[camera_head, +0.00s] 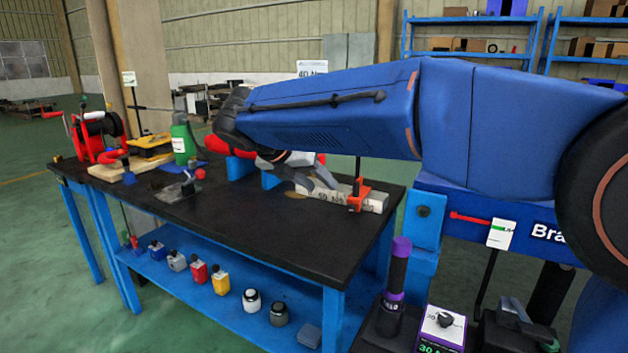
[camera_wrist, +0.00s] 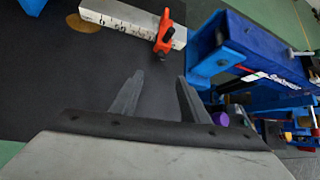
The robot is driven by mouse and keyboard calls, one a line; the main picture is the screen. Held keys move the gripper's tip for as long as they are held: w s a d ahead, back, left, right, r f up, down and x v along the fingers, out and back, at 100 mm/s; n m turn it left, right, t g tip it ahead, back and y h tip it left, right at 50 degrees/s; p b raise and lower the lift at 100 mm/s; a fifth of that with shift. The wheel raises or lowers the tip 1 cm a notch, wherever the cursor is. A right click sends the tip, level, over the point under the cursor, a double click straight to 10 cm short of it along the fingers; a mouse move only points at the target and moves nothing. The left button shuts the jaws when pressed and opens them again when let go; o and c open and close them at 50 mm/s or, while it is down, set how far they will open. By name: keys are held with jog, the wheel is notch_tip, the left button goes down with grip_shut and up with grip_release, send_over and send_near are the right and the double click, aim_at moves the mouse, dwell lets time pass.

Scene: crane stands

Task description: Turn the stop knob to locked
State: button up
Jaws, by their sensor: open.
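An orange-red stop (camera_head: 357,194) sits on a pale marked bar (camera_head: 376,203) at the right end of the black-topped bench. In the wrist view the stop (camera_wrist: 164,34) stands near the end of the bar (camera_wrist: 115,14), ahead of my fingertips. I cannot make out which part of the stop is its knob or how it is turned. My gripper (camera_wrist: 159,78) is open and empty, its two grey fingers apart over the dark bench top.
The black bench top (camera_head: 250,225) is clear in front of the bar. A green bottle (camera_head: 183,140) and a red reel (camera_head: 95,135) stand to the left. A blue beam (camera_head: 480,205) lies right of the bench. A purple-capped cylinder (camera_head: 396,285) and a box with a black knob (camera_head: 441,325) stand nearer.

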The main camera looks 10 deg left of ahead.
jog(key=shift+s+a+r, duration=0.25)
jog(key=shift+s+r, duration=0.2)
jog(key=m+y, duration=0.1)
jog(key=y, duration=0.1)
send_near(349, 209)
jog(key=shift+t, duration=0.3)
jog(key=x, duration=0.8)
jog(key=shift+s+d+f, duration=0.1)
jog(key=shift+s+f, duration=0.1)
